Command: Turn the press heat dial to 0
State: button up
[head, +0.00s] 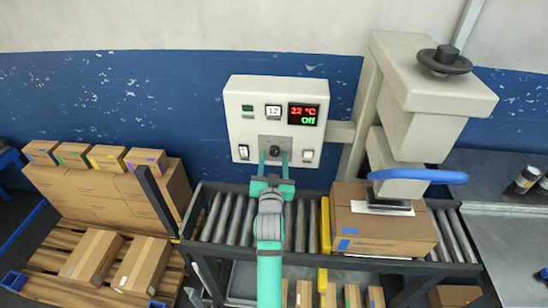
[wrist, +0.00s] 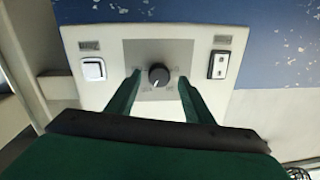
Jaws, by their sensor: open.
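The press heat dial (head: 274,151) is a small dark round knob on a grey plate, low in the middle of the white control box (head: 236,106). In the wrist view the dial (wrist: 159,75) shows a light pointer mark; the labels around it are too small to read. My gripper (head: 275,158) is open, its two green fingers pointing at the box. In the wrist view the fingertips of my gripper (wrist: 158,80) lie to either side of the dial, with gaps showing. I cannot tell how deep they reach. The display (head: 303,114) reads about 22 °C and "Off".
Rocker switches (head: 243,151) and (head: 308,155) flank the dial. The press (head: 408,90) with a blue handle stands to the right, over a cardboard box (head: 370,220). A roller conveyor (head: 222,215) runs below. Cartons (head: 110,195) are stacked on a pallet at left.

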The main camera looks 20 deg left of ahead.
jog(key=shift+w+a, duration=0.2)
jog(key=shift+w, duration=0.45)
jog(key=shift+w+d, duration=0.1)
jog(key=shift+w, duration=0.05)
jog(key=shift+d, duration=0.1)
jog(key=shift+c, duration=0.2)
jog(key=c, duration=1)
